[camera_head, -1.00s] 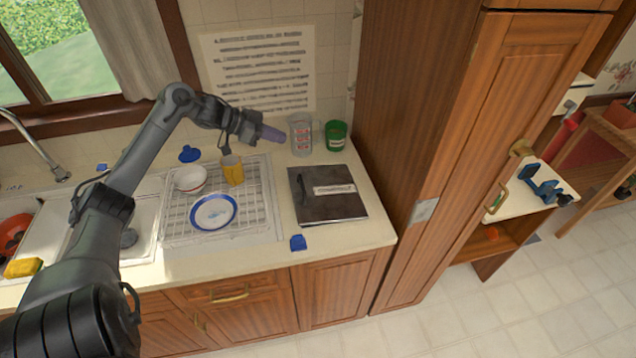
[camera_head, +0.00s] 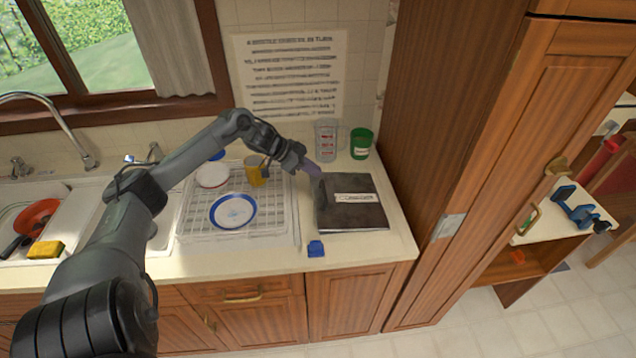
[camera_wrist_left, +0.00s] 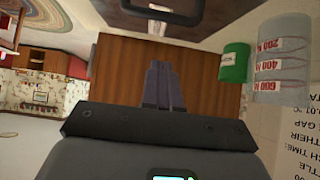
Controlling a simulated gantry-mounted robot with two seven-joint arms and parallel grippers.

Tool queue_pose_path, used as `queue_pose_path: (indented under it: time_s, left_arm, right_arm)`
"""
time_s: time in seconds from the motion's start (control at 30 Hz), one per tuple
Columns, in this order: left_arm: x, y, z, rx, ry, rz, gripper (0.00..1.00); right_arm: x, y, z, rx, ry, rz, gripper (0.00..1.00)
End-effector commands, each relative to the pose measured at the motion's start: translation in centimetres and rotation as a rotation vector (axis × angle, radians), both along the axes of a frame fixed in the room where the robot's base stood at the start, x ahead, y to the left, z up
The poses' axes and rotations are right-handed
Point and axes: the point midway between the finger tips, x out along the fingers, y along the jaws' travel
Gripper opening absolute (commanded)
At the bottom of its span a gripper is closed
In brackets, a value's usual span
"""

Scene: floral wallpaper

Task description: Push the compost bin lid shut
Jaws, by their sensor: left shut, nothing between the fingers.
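The compost bin (camera_head: 350,218) is a dark grey, boxy thing with a pale label on its top, on the counter right of the dish rack. Its dark edge and label (camera_wrist_left: 160,12) also show at the top of the left wrist view. I cannot tell how far its lid stands open. My left gripper (camera_head: 313,169) is shut and empty, with purple fingers at the bin's back left corner. Whether they touch it is unclear. The shut fingers also show in the left wrist view (camera_wrist_left: 164,85). My right gripper is not in view.
A clear measuring jug (camera_head: 326,140) and a green cup (camera_head: 361,144) stand behind the bin. A tall wooden cabinet (camera_head: 455,130) rises close on its right. The dish rack (camera_head: 275,225) holds a plate, a bowl and a yellow cup. A blue object (camera_head: 316,248) lies in front.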

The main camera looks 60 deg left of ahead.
Motion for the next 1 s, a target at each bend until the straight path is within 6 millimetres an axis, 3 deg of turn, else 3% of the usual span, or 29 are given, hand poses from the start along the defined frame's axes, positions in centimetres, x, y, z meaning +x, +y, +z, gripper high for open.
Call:
queue_pose_path:
  time_s: [0.2,0.5,1.0]
  left_arm:
    - [1.5,-0.7,-1.7,-0.002,0.000,0.000,0.00]
    - [1.6,-0.7,-4.8,0.000,-0.001,0.000,0.00]
    - [1.5,-0.7,-5.4,0.000,-0.001,-0.001,0.00]
  right_arm:
    - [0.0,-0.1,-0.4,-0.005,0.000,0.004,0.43]
    - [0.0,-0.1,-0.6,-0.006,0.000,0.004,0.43]
    - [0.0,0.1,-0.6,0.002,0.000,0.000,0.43]
